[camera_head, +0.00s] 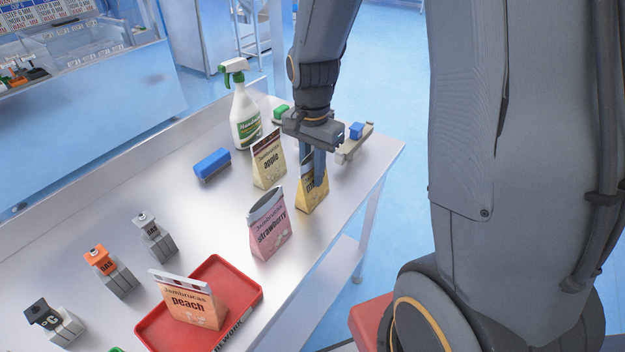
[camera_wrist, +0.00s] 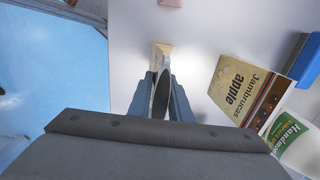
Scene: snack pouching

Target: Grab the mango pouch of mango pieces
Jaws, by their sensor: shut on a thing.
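The mango pouch (camera_head: 311,194) is a yellow-orange pouch standing near the table's right edge, its label mostly covered by the fingers. My gripper (camera_head: 316,165) reaches down from above with its fingers shut on the upper part of this pouch. In the wrist view, my gripper's fingers (camera_wrist: 161,95) stand on either side of the pouch's thin top edge, and a bit of the yellow pouch (camera_wrist: 163,48) shows beyond them. The pouch looks upright; I cannot tell whether its base touches the table.
The apple pouch (camera_head: 268,163) stands close behind left, the pink strawberry pouch (camera_head: 268,226) in front left. A spray bottle (camera_head: 244,117), a blue block (camera_head: 212,164) and a small stand (camera_head: 352,145) are nearby. The peach pouch (camera_head: 190,300) is on a red tray (camera_head: 236,273).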

